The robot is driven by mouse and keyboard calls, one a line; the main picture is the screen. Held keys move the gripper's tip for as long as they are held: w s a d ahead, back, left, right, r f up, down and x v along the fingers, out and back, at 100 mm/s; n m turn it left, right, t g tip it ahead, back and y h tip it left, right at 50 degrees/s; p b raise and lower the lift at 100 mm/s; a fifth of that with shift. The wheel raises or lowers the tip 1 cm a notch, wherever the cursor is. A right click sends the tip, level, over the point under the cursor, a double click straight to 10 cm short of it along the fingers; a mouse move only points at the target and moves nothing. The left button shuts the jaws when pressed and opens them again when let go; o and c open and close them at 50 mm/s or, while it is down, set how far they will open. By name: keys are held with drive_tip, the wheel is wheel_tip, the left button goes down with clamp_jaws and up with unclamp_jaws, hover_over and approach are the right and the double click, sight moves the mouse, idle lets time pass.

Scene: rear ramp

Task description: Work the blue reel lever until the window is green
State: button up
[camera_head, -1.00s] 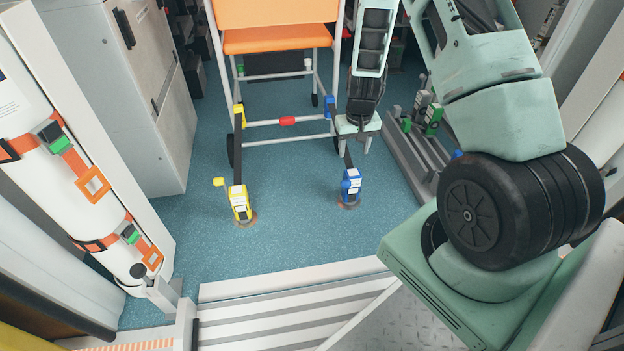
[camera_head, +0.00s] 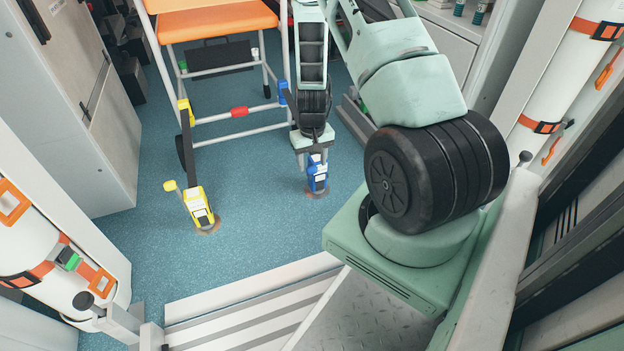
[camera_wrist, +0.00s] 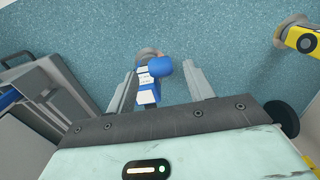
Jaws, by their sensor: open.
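The blue reel (camera_head: 317,174) stands on the blue floor at the foot of a dark strap, right of the yellow reel (camera_head: 199,207). In the wrist view the blue reel (camera_wrist: 147,88) shows between my fingers, with its rounded blue lever end (camera_wrist: 162,67) toward the far side. My gripper (camera_head: 314,150) is above and close to the blue reel in the head view; in the wrist view my gripper (camera_wrist: 160,82) is open, one finger on each side. Contact cannot be told. I cannot make out the window or its colour.
An orange-seated wheelchair (camera_head: 215,22) stands behind the reels. Grey rails (camera_head: 357,122) lie to the right of the blue reel. White cylinders with orange straps (camera_head: 40,250) stand at the left and right walls. Open floor lies between the reels.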

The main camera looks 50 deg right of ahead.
sight(312, 167)
wheel_tip(312, 167, down, 6)
drive_tip(key=b, duration=0.2)
drive_tip(key=shift+r+b, duration=0.2)
drive_tip(key=shift+b, duration=0.1)
clamp_jaws()
